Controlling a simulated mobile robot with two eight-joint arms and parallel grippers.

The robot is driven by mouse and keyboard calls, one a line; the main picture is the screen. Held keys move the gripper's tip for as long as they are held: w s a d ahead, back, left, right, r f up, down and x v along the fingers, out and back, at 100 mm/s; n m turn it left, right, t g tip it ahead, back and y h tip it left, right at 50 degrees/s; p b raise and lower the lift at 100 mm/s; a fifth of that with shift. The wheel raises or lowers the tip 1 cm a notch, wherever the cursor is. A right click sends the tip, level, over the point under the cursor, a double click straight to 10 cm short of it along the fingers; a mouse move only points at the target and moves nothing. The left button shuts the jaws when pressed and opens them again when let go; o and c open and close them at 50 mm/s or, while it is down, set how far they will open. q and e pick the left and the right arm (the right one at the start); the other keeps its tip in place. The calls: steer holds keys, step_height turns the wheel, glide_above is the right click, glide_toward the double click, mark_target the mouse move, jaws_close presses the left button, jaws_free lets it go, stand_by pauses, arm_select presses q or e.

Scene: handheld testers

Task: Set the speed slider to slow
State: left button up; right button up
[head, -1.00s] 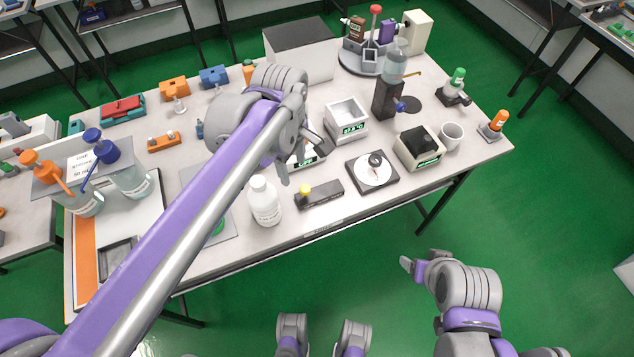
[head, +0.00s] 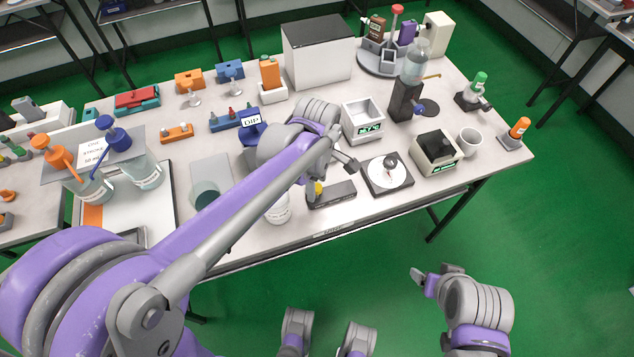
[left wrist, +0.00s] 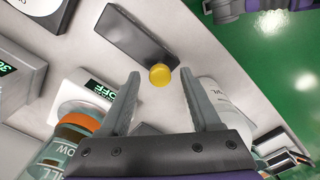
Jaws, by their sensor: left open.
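The speed slider is a dark grey bar (head: 338,193) on the table near its front edge, with a yellow knob (head: 318,187) at its left end. In the left wrist view the bar (left wrist: 137,37) runs up and left from the knob (left wrist: 160,75). My left gripper (head: 331,174) is open just above the slider. In the wrist view the knob appears between its fingertips, nothing is gripped, and the remaining height is unclear. My right gripper (head: 425,279) is low at right, in front of the table; its jaw opening is unclear.
A white bottle (head: 278,209) stands left of the slider, partly behind my left arm. A black-based dial (head: 371,186) with a white disc is close on the right. The table edge is in front.

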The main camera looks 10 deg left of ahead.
arm_select(q)
jaws_close()
stand_by(0.4)
stand_by(1.1)
